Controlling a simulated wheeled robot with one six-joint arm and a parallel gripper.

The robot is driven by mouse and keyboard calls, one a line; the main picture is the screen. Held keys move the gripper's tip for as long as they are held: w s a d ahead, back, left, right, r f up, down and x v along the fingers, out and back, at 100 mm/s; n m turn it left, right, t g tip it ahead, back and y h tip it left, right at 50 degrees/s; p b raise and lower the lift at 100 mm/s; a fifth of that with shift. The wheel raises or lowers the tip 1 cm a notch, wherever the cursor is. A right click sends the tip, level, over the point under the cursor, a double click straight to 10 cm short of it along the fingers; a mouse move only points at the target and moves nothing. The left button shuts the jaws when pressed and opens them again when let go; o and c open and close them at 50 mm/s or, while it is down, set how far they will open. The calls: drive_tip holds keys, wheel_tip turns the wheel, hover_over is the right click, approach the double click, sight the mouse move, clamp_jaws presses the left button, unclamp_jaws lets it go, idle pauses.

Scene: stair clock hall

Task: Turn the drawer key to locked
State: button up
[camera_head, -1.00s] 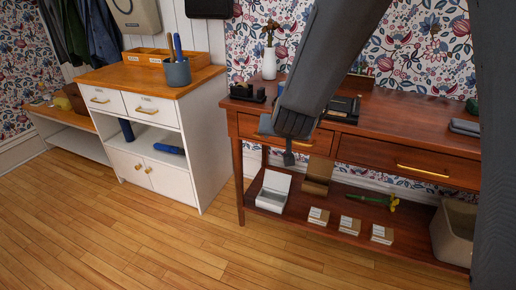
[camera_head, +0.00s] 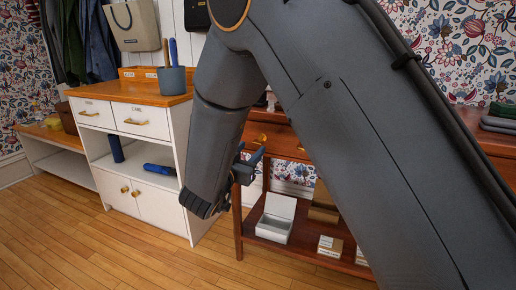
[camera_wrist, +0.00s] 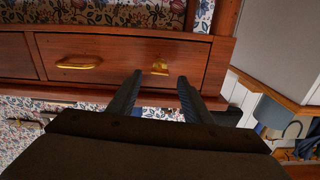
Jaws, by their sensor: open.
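In the wrist view a small brass key (camera_wrist: 160,66) sits in the front of a reddish-brown desk drawer (camera_wrist: 120,50), to the right of its brass pull (camera_wrist: 78,62). I cannot tell which way the key is turned. My gripper (camera_wrist: 158,88) is open and empty. Its two fingers point at the drawer front, one on either side of the key's line, with the key beyond the tips and apart from them. In the head view my gripper (camera_head: 249,160) is in front of the desk's left end, and my arm hides most of the drawer.
A white cabinet (camera_head: 185,200) with an orange top stands left of the desk, holding a blue-grey pen pot (camera_head: 174,80). On the desk's lower shelf are an open white box (camera_head: 275,219) and small cartons (camera_head: 330,246). Wood floor (camera_head: 110,245) in front is clear.

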sight(258, 142)
drive_tip(key=b+x, duration=0.1)
drive_tip(key=x, duration=0.5)
drive_tip(key=shift+w+d+b, duration=0.1)
drive_tip(key=shift+w+b, duration=0.2)
drive_tip(key=shift+w, duration=0.05)
drive_tip(key=c, duration=1.1)
drive_tip(key=shift+o, duration=0.2)
